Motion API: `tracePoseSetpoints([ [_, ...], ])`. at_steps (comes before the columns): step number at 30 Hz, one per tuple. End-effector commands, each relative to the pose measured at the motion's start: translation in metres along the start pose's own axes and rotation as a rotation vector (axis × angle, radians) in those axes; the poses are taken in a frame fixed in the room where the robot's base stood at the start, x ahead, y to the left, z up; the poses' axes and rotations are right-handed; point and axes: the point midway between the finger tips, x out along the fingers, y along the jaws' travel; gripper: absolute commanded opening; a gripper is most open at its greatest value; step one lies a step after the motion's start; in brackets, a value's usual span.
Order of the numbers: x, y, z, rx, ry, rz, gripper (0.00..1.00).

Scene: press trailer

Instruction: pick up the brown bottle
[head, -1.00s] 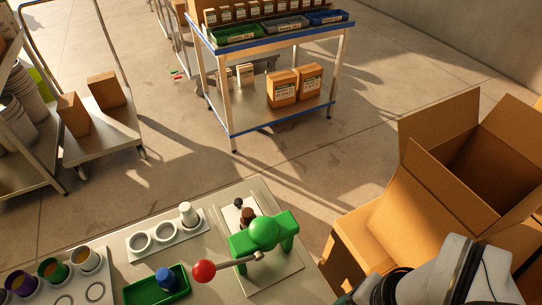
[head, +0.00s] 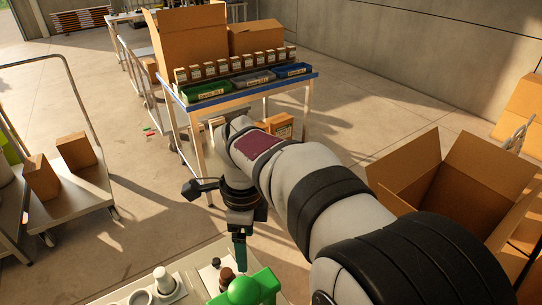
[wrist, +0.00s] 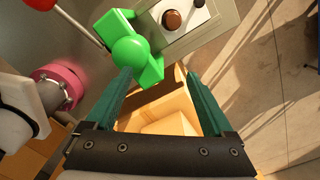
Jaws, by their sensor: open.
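The brown bottle (head: 226,278) stands on the press plate, just behind the green press (head: 248,290), in the head view; its lower part is hidden. In the wrist view it shows from above as a round brown top (wrist: 172,20) beyond the green press (wrist: 130,48). My gripper (head: 240,256) points down above the press, close to the bottle in the picture. In the wrist view my gripper (wrist: 158,75) has its two teal fingers apart with nothing held between them. The green press lies partly beyond the left finger.
A small black knob-like object (head: 215,262) is beside the bottle. A white cup (head: 163,278) stands to the left. The press's red handle ball (wrist: 40,4) is at the wrist view's top left. An open cardboard box (head: 420,185) is at right, and a blue-edged cart (head: 250,92) stands behind.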

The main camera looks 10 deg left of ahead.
Motion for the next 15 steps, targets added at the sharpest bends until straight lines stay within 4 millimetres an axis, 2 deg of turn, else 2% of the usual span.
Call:
tracePoseSetpoints([
  [1,0.013,-0.010,0.028,0.070,0.012,-0.002,0.87],
  [3,0.024,-0.018,0.053,0.164,0.019,-0.013,0.87],
  [5,0.030,-0.021,0.064,0.209,0.022,-0.017,0.87],
  [8,0.049,-0.022,0.067,0.232,0.025,-0.018,0.87],
  [12,0.091,-0.022,0.065,0.232,0.025,-0.016,0.87],
  [15,0.116,-0.023,0.064,0.231,0.023,-0.018,0.87],
])
